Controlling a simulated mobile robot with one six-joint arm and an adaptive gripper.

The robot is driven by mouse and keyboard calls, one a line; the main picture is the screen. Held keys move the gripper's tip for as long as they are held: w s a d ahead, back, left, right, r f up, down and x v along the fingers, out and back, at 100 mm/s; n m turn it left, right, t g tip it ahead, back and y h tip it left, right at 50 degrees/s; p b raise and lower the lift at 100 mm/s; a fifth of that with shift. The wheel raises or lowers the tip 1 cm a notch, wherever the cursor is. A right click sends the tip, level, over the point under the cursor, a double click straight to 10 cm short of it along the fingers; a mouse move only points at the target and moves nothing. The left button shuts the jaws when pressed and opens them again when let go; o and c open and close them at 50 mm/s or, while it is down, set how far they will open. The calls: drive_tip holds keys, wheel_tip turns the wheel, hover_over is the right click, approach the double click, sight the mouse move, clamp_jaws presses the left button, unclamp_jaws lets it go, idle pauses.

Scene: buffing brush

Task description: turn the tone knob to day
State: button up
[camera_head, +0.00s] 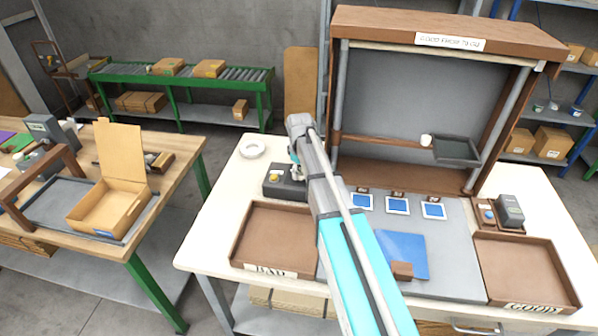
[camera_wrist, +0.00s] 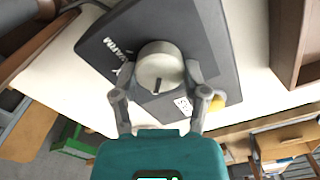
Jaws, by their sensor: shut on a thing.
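The tone knob (camera_wrist: 160,62) is a round light-grey dial on a dark control box (camera_wrist: 195,30) in the wrist view. Its dark pointer mark faces the lower edge of that picture, towards my gripper's palm. The word WARM is printed to the left of the knob; a small white label below right is partly covered and I cannot read it. My gripper (camera_wrist: 160,78) is shut on the knob, one finger on each side. In the head view the control box (camera_head: 285,190) stands on the white table behind the BAD tray, and my arm hides the knob.
A yellow button (camera_wrist: 218,102) sits on the box close to my right finger. The BAD tray (camera_head: 262,262) is in front of the box and the GOOD tray (camera_head: 530,290) at the far right. A white ring (camera_head: 252,147) lies behind the box.

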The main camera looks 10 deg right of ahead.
drive_tip(key=shift+m, duration=0.3)
drive_tip(key=m, duration=0.4)
drive_tip(key=shift+d, duration=0.1)
drive_tip(key=m, duration=0.5)
idle(0.5)
drive_tip(key=o, duration=1.1)
drive_tip(key=shift+o, duration=0.2)
drive_tip(key=shift+n, duration=0.8)
drive_tip(key=s, duration=2.3)
drive_tip(key=shift+s+a, duration=0.25)
drive_tip(key=shift+s, duration=0.05)
